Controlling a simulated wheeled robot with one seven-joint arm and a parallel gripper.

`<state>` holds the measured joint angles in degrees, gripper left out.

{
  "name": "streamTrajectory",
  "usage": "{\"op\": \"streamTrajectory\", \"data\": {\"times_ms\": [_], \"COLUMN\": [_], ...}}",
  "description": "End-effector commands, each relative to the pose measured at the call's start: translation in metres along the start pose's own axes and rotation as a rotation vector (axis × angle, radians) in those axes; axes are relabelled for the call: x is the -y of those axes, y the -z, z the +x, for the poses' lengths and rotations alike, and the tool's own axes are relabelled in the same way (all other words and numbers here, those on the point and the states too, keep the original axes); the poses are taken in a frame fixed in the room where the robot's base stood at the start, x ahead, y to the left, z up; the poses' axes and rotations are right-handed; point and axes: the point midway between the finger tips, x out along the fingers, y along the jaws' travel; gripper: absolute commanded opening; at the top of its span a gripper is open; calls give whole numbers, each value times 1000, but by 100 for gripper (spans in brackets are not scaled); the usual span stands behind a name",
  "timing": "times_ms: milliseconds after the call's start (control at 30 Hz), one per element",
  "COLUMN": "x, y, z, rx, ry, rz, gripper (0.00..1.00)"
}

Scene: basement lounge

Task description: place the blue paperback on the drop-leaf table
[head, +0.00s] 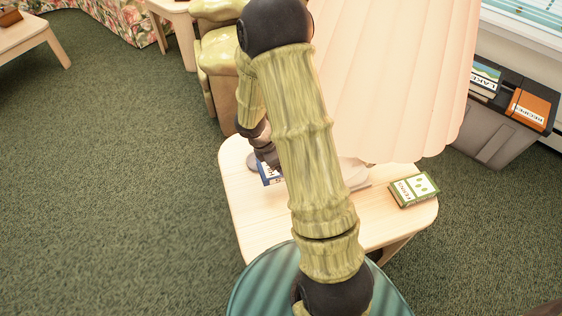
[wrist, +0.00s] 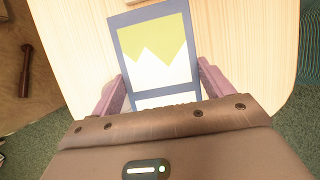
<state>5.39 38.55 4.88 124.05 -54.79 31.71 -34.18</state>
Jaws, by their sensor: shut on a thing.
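The blue paperback (wrist: 186,22) has a blue border and a green and white picture on its cover. In the wrist view it lies between the two purple fingers of my gripper (wrist: 160,84), which is shut on it. In the head view only a small blue corner of the book (head: 269,174) shows past my arm. The book is over a light wooden table (head: 243,205) with rounded corners, which also shows in the wrist view (wrist: 245,40). I cannot tell whether the book touches the tabletop, or whether this is the drop-leaf table.
A lamp with a large pleated shade (head: 395,75) stands on this table. A green book (head: 414,189) lies at its right end. A grey crate (head: 485,135) with books is at the right. An armchair (head: 215,65) stands behind. Carpet at the left is clear.

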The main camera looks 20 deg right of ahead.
Motion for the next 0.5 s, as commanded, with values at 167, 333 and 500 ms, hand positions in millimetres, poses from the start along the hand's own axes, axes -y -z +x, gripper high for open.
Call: {"op": "streamTrajectory", "data": {"times_ms": [167,333,500], "x": [0,-1,-4], "y": [0,-2,0], "z": [0,-2,-10], "rx": [0,0,1], "ry": [0,7,47], "rz": [1,16,105], "gripper": [48,48,48]}}
